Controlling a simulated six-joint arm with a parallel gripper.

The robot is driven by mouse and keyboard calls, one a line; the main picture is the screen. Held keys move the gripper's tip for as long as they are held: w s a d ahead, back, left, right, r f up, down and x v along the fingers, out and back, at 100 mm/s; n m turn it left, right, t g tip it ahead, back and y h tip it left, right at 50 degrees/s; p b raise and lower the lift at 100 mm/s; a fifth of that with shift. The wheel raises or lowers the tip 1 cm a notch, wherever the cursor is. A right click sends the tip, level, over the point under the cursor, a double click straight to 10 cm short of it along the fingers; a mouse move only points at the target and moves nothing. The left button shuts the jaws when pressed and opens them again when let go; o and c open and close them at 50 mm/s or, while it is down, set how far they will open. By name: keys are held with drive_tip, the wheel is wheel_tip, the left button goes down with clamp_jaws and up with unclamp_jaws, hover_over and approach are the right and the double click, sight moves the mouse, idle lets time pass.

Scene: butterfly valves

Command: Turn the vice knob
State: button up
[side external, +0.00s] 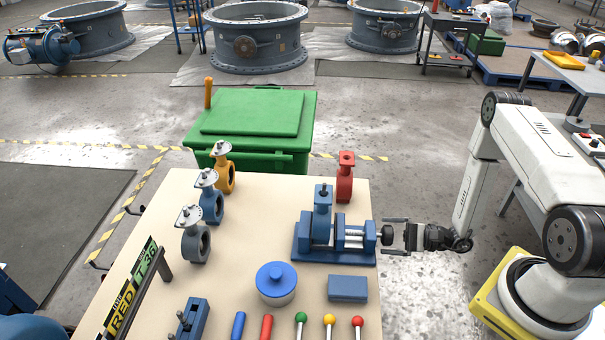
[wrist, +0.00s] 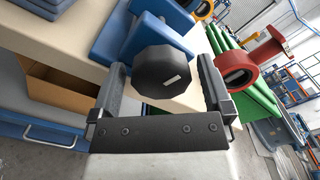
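The blue vice (side external: 350,258) stands near the right edge of the table, with a blue valve (side external: 322,200) upright in it. Its dark faceted knob (side external: 387,235) is on the right side, facing my gripper. In the wrist view the black knob (wrist: 166,72) bears a small pale mark and sits between the two fingers. My gripper (side external: 391,235) is open, with one finger on each side of the knob. The wrist view of my gripper (wrist: 166,85) shows the fingers close beside the knob; I cannot tell whether either touches it.
A red valve (side external: 345,180) stands behind the vice. Blue, yellow and grey valves (side external: 195,240) line the left. A blue-lidded pot (side external: 276,283), a blue block (side external: 347,288) and several coloured-knob handles (side external: 329,322) are in front. A green bin (side external: 255,125) stands behind the table (side external: 270,200).

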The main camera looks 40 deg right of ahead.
drive_tip(key=shift+s+d, duration=0.1)
drive_tip(key=v, duration=0.7)
drive_tip(key=shift+s+d, duration=0.2)
drive_tip(key=shift+s, duration=0.05)
drive_tip(key=shift+r, duration=0.1)
idle(0.5)
drive_tip(key=w+a+r+n+g+h, duration=0.1)
drive_tip(key=a+r+n+g+h, duration=0.4)
drive_tip(key=r+n, duration=0.4)
drive_tip(key=w+a+r+n+g+h, duration=0.1)
drive_tip(key=a+r+n+g+h, duration=0.4)
drive_tip(key=r, duration=0.6)
drive_tip(key=shift+a+n+h, duration=1.4)
drive_tip(key=shift+a+n, duration=0.05)
drive_tip(key=shift+n, duration=0.65)
